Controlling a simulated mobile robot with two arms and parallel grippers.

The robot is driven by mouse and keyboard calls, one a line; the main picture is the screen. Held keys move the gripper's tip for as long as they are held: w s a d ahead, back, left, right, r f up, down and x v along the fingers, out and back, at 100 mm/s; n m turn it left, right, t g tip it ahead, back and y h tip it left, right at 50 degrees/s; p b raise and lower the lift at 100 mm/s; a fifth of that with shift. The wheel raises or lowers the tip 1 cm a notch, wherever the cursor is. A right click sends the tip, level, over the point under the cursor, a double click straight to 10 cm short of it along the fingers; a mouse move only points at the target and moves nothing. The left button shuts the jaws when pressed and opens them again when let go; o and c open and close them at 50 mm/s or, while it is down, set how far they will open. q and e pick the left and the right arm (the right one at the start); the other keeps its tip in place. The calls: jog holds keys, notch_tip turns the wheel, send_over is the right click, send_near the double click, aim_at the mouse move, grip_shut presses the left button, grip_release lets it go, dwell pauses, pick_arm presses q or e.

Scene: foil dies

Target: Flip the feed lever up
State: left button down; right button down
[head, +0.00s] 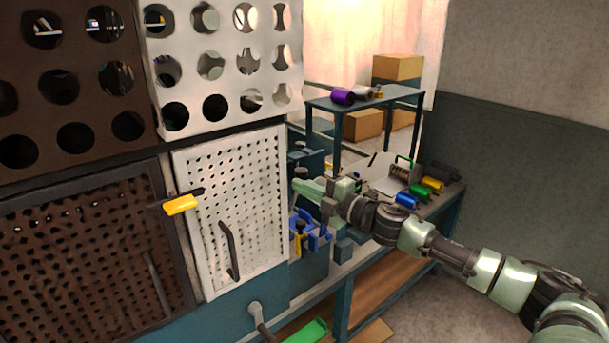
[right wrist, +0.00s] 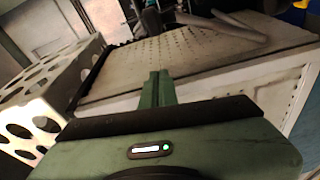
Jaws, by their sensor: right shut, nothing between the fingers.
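A lever with a yellow grip (head: 181,205) and a dark arm sticks out between the brown perforated door and the white perforated door (head: 262,180). It looks like the feed lever, but I cannot be sure. Its grip points left and slightly down. My right gripper (head: 302,187) is to the right of it, beside the white door's right edge, with its fingers pointing left. In the right wrist view its fingers (right wrist: 157,88) are together and empty, in front of the white door (right wrist: 190,55). No lever is clearly seen there. My left gripper is not in view.
The white door carries a dark bar handle (head: 229,250). A grey knobbed handle (head: 258,315) sticks out below. A blue and yellow fixture (head: 307,233) sits under my right gripper. Coloured rolls (head: 420,192) lie on the bench at right. Space before the doors is open.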

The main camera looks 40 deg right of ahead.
jog(key=w+d, duration=0.1)
jog(key=w+d+p, duration=0.1)
jog(key=w+d, duration=0.1)
jog(key=shift+w+f+p, duration=0.15)
jog(key=shift+f+p, duration=0.05)
jog(key=shift+p, duration=0.1)
jog(key=d+f+m+t+b, duration=0.1)
jog(key=d+f+m+b, duration=0.3)
jog(key=d+m, duration=0.1)
jog(key=shift+w+d+m, duration=0.2)
jog(key=shift+d+m, duration=0.2)
jog(key=shift+d, duration=0.4)
jog(key=shift+h, duration=0.4)
